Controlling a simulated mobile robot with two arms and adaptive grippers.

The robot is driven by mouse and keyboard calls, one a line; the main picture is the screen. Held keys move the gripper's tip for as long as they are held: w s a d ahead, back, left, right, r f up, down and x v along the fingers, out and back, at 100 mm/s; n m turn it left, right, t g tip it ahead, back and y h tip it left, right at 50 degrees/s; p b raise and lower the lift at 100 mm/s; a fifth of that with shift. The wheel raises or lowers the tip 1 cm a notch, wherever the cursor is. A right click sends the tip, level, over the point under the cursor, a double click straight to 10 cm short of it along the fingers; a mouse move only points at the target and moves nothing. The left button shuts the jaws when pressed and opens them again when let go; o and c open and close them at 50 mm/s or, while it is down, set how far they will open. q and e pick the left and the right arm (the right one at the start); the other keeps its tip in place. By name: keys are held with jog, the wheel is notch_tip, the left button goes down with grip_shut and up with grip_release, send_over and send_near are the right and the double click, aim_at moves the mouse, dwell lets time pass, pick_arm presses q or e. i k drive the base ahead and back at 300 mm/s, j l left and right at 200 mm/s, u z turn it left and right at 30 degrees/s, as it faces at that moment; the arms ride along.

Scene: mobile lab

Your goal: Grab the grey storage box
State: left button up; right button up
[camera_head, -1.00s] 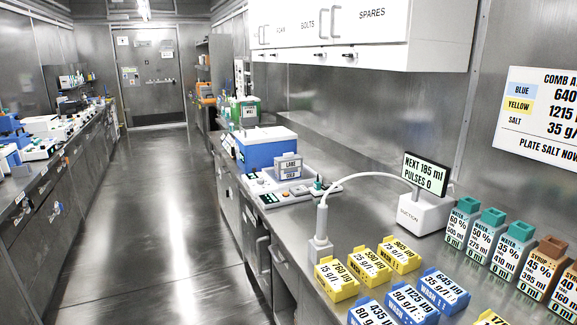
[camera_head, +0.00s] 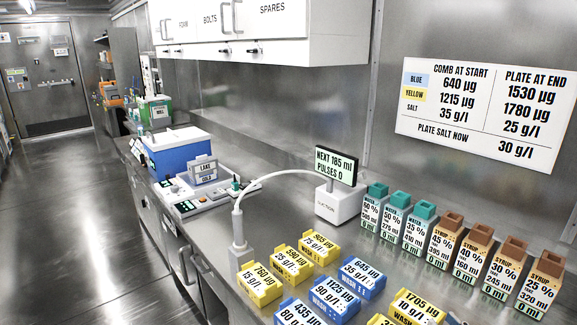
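I see nothing that I can clearly identify as the grey storage box. A small grey block labelled "LANE" and "GOLD" (camera_head: 203,171) stands against the blue box with a white lid (camera_head: 176,155) on the bench; I cannot tell whether it is a storage box. Neither of my grippers can be made out in the head view.
The steel bench (camera_head: 285,215) runs along the right wall. It carries a white suction unit (camera_head: 338,204) with a curved tube, yellow and blue labelled blocks (camera_head: 291,265), and water and syrup bottles (camera_head: 445,240). White cabinets (camera_head: 255,45) hang above. The floor (camera_head: 75,200) at left is clear.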

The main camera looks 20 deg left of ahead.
aim_at(204, 168)
jog(key=j+z, duration=0.1)
jog(key=z, duration=0.3)
jog(key=i+j+z, duration=0.1)
jog(key=z, duration=0.25)
jog(key=j+z, duration=0.15)
jog(key=z, duration=0.25)
jog(key=j, duration=1.15)
jog(key=j+z, duration=0.15)
jog(key=j, duration=0.8)
jog(key=k+j+z, duration=0.2)
jog(key=j, duration=0.75)
jog(key=i+j+u, duration=0.1)
jog(key=j, duration=0.75)
jog(key=j+u, duration=0.1)
jog(key=u, duration=0.35)
jog(key=i+u, duration=0.1)
jog(key=u, duration=0.35)
jog(key=j+u, duration=0.1)
jog(key=u, duration=0.3)
jog(key=i+u, duration=0.15)
jog(key=u, duration=0.75)
jog(key=i, duration=0.05)
